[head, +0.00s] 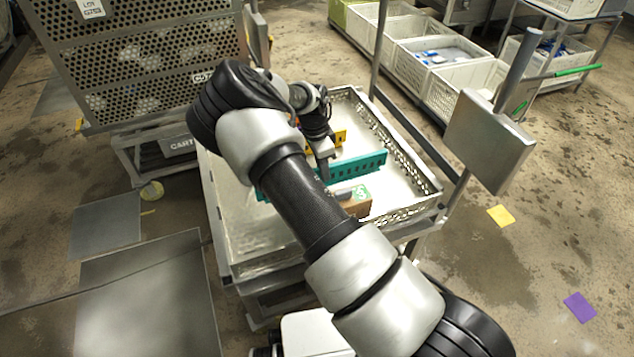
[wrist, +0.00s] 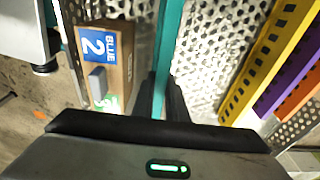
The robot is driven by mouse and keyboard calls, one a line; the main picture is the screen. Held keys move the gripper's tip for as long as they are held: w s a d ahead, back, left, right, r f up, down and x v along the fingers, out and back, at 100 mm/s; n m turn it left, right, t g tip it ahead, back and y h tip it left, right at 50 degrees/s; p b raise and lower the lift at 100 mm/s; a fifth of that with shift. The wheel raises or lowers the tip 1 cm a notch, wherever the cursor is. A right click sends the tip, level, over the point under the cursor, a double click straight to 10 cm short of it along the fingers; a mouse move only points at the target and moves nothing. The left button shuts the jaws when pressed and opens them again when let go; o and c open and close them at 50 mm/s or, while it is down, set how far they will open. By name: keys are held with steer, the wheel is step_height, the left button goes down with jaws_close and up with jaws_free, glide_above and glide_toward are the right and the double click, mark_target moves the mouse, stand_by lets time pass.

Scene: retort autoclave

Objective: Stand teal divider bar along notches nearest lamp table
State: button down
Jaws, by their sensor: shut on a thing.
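The teal divider bar (head: 362,165) is a long slotted strip inside the white perforated tray (head: 236,268), lying crosswise in the head view. My gripper (head: 325,170) reaches down over the bar's middle. In the wrist view the gripper's dark fingers (wrist: 163,98) are shut on the teal bar (wrist: 170,45), which stands on edge between them. Whether its lower edge touches the tray floor is unclear. My arm hides part of the bar and tray. The notches are not distinct, and I cannot make out a lamp table.
A brown box (wrist: 113,65) labelled "BLUE 2" lies beside the bar. Yellow (wrist: 262,62), purple (wrist: 290,78) and orange (wrist: 303,97) bars lie on its other side. A grey panel on a post (head: 490,140) rises at the right. A perforated cart (head: 150,65) stands left.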

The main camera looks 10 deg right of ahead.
steer(key=shift+f+b, duration=0.65)
steer(key=shift+f, duration=2.65)
steer(key=shift+f, duration=0.2)
steer(key=c, duration=1.8)
jaws_free()
steer(key=shift+o, duration=0.2)
steer(key=shift+r, duration=0.1)
